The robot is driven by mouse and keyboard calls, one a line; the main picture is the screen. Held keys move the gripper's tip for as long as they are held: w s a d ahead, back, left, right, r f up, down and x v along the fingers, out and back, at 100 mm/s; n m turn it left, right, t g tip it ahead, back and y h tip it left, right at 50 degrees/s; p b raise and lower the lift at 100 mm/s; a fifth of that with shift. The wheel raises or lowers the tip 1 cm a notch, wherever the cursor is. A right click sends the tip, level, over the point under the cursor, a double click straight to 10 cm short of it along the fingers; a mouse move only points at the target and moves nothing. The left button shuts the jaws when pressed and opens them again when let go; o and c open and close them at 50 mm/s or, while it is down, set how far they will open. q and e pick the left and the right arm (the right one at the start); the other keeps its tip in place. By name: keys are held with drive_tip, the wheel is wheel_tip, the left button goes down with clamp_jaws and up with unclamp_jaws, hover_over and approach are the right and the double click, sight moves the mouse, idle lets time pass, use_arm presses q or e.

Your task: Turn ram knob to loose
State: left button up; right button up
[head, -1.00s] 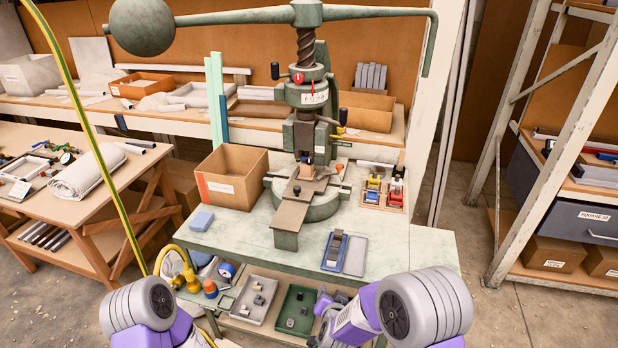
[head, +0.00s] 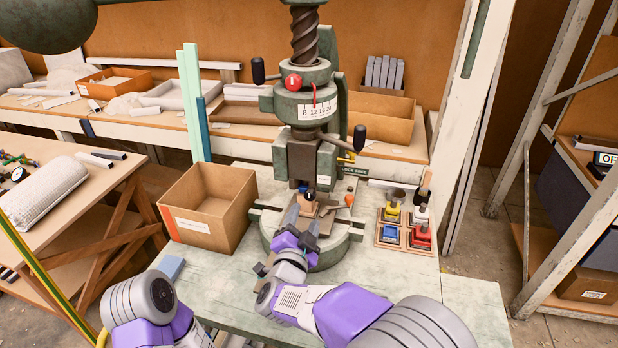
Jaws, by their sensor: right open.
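The green fly press (head: 347,95) stands in the middle of the head view, with its threaded screw above a graduated collar (head: 318,110). A small dark blue knob (head: 307,192) shows at the lower end of the ram (head: 302,160); I take it to be the ram knob, but its setting is too small to read. My right gripper (head: 304,213) is open just in front of and below this knob, its fingers pointing up into the press. I cannot tell whether they touch it. A brown block (head: 309,207) sits under the ram, partly hidden.
A cardboard box (head: 205,238) stands left of the press. A wooden tray (head: 405,250) with coloured pieces stands to the right. Two black-knobbed handles, at left (head: 258,70) and right (head: 360,135), stick out from the press. The right front of the bench is clear.

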sight(310, 197)
drive_tip(key=shift+w+d+r+b, duration=0.1)
drive_tip(key=shift+w+d+b, duration=0.1)
drive_tip(key=shift+w, duration=1.05)
drive_tip(key=shift+w+d+r+b, duration=0.15)
drive_tip(key=shift+w+d, duration=0.1)
drive_tip(key=shift+w, duration=0.95)
drive_tip(key=shift+w+d+f+b, duration=0.1)
drive_tip(key=shift+w+d+b, duration=0.1)
drive_tip(key=shift+w, duration=1.05)
drive_tip(key=shift+c, duration=0.3)
drive_tip(key=shift+r, duration=0.1)
drive_tip(key=c, duration=1)
